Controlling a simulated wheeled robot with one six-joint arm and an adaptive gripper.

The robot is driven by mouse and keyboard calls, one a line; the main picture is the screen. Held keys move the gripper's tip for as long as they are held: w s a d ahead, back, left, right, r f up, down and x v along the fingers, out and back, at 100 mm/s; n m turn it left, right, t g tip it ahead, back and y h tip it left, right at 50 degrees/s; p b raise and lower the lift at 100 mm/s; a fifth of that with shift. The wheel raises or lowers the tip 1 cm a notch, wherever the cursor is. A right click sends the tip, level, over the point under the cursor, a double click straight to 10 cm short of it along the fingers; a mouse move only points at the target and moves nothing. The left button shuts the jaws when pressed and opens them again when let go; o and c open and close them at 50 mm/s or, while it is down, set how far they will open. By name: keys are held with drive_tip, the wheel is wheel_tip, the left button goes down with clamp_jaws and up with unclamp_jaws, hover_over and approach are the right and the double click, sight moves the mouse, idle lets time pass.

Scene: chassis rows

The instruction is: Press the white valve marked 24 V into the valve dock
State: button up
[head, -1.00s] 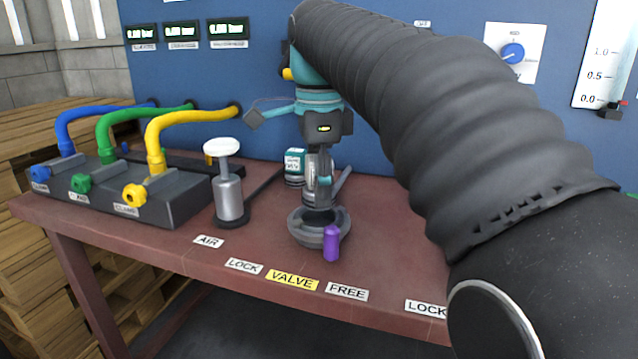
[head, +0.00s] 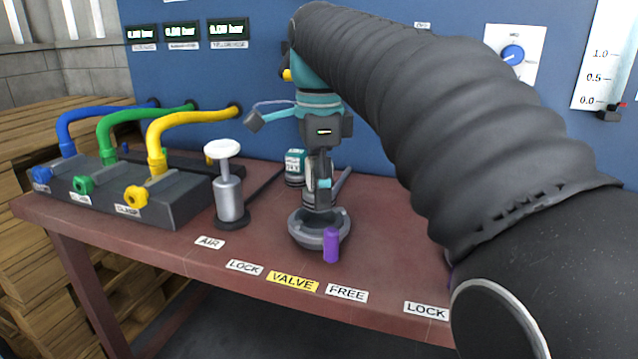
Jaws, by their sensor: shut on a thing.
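The valve dock (head: 304,238) is a grey ring-shaped socket on the red-brown bench, behind the yellow VALVE label. My gripper (head: 319,192) points straight down over it and is shut on a slim, upright, pale grey valve (head: 318,203). The valve's lower end is at the dock's opening; I cannot tell how deep it sits. The fingers hide much of the valve, and I cannot read any marking on it. A teal-topped cylinder with a white label (head: 294,168) stands behind, to the left of the gripper; its small lettering is hard to read.
A purple lever knob (head: 331,245) stands at the dock's front right, by the LOCK and FREE labels. A white-topped plunger (head: 228,188) stands to the left. A dark block with blue, green and yellow hoses (head: 130,192) is farther left. My arm covers the right side.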

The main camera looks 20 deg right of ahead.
sight(319, 223)
drive_tip(key=shift+f+b, duration=1.1)
drive_tip(key=shift+f, duration=0.55)
drive_tip(key=shift+s+f, duration=0.1)
drive_tip(key=shift+f, duration=0.7)
clamp_jaws()
idle(0.4)
drive_tip(key=shift+o, duration=0.4)
unclamp_jaws()
drive_tip(key=shift+f, duration=0.25)
clamp_jaws()
drive_tip(key=shift+o, duration=0.7)
unclamp_jaws()
drive_tip(key=shift+o, duration=1.2)
drive_tip(key=shift+f, duration=0.75)
drive_tip(key=o, duration=1.4)
drive_tip(key=shift+o, duration=0.2)
drive_tip(key=shift+r, duration=4.6)
